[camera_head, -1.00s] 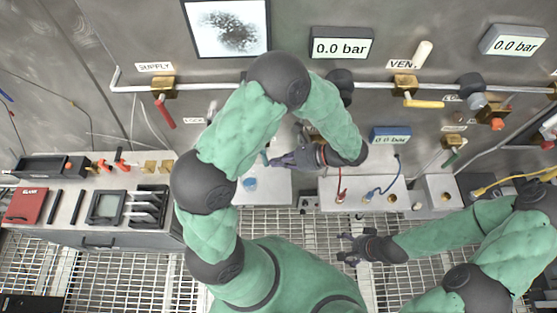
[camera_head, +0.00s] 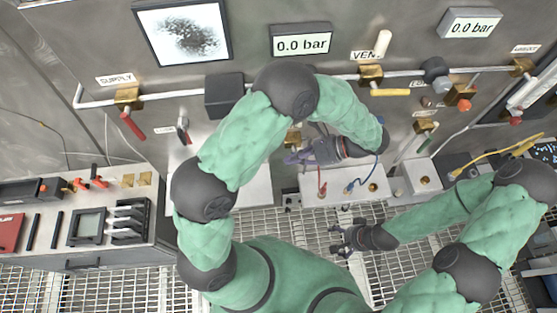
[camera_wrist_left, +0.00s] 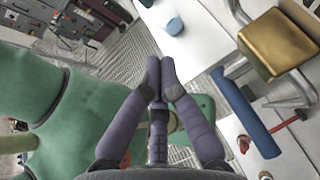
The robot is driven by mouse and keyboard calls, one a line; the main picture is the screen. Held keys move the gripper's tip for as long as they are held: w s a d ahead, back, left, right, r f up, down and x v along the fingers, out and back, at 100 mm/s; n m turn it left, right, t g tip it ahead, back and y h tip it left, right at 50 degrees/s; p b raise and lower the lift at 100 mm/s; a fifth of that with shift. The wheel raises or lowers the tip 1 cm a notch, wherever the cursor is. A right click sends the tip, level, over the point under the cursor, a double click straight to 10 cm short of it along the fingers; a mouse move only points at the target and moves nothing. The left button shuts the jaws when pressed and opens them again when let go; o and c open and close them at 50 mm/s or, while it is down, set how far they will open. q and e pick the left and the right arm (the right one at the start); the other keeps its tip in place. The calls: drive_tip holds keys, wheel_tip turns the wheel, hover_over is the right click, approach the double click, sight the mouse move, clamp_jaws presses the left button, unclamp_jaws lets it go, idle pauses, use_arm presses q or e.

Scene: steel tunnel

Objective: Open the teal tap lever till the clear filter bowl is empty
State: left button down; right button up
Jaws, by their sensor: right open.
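My left gripper (camera_head: 294,158) is in front of the panel, under my bent left arm. In the left wrist view its fingers (camera_wrist_left: 159,80) are together, with nothing visible between them. A blue bar (camera_wrist_left: 250,118) lies right of the fingers, apart from them; I cannot tell whether it is the teal lever. A brass block (camera_wrist_left: 280,42) stands beyond it. No teal lever or clear filter bowl can be made out for certain; my left arm covers part of the panel. My right gripper (camera_head: 342,240) is open and empty above the grating.
A red supply lever (camera_head: 132,125) and a yellow vent lever (camera_head: 390,92) sit on the panel's pipe. The nearer pressure displays (camera_head: 301,44) read 0.0 bar. A blue cap (camera_wrist_left: 174,26) shows beyond the left fingers. A tool bench (camera_head: 90,255) stands at the left.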

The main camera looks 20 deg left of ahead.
use_arm(q)
drive_tip(key=shift+s+a+r+n+t+h+p, duration=0.6)
drive_tip(key=shift+s+a+r+t+h+p, duration=0.4)
drive_tip(key=shift+a+r+h+p, duration=1.45)
drive_tip(key=s+a+f+y, duration=0.1)
drive_tip(key=s+a+f, duration=0.1)
drive_tip(key=a+f, duration=0.3)
drive_tip(key=shift+s+a+f+y+b, duration=0.15)
drive_tip(key=shift+a+f+y+b, duration=0.2)
drive_tip(key=shift+f, duration=0.5)
drive_tip(key=shift+f, duration=0.1)
drive_tip(key=shift+s+a+f+g+y+b, duration=0.15)
drive_tip(key=shift+a+g+y+b, duration=0.15)
drive_tip(key=shift+g+y+b, duration=0.15)
